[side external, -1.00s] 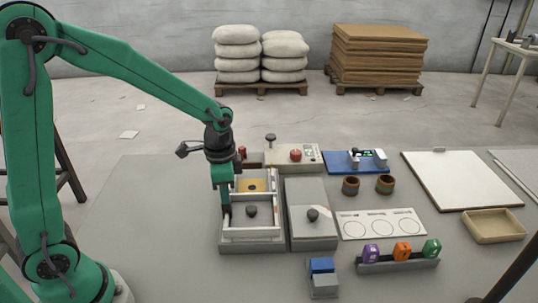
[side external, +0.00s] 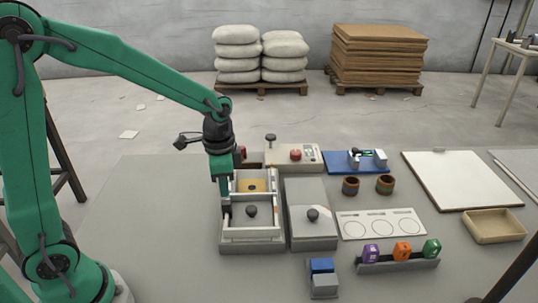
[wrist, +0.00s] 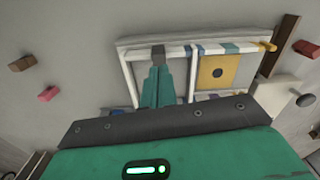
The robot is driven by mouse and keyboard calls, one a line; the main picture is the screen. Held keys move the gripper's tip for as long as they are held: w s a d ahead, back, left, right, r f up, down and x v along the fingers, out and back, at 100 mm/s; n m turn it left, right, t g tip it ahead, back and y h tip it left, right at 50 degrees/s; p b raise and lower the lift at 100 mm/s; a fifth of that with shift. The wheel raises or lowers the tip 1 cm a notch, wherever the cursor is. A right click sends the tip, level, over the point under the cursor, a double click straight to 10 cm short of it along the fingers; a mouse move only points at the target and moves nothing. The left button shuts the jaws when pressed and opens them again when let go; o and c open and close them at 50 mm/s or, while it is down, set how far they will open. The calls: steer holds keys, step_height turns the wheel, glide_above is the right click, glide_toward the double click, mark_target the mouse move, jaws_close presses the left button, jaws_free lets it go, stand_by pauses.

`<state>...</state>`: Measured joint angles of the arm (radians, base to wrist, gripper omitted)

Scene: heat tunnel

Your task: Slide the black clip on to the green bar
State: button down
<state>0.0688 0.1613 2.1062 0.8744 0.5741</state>
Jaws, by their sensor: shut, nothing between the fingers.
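A rail runs along the edge of the open frame (wrist: 128,84) in the wrist view. It is white, with a blue band (wrist: 193,50), a green-teal bar section (wrist: 230,47) and an orange end (wrist: 268,46). A dark block (wrist: 158,56), apparently the black clip, lies on the rail's white part, left of the bands. My gripper (wrist: 159,69) is shut and empty, its tips at this block; I cannot tell how they touch. In the side external view my gripper (side external: 226,211) reaches down at the frame's left edge, hiding the clip there.
A control box with a red button (side external: 296,155) is behind. The table left of the frame is clear.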

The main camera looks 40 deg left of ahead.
mark_target(222, 203)
steer(key=shift+r, duration=0.25)
step_height(222, 203, up, 8)
steer(key=shift+f, duration=0.15)
stand_by(0.5)
steer(key=shift+s, duration=0.1)
steer(key=s+a+r+n+t, duration=0.1)
steer(key=s+r+n+t, duration=0.1)
steer(key=s, duration=0.4)
steer(key=s+a+r+n+t, duration=0.1)
steer(key=s+r+n+t, duration=0.1)
steer(key=s+n, duration=0.3)
steer(key=shift+s+a+r+t, duration=0.15)
steer(key=shift+s+a+t, duration=0.1)
steer(key=shift+s+t, duration=0.8)
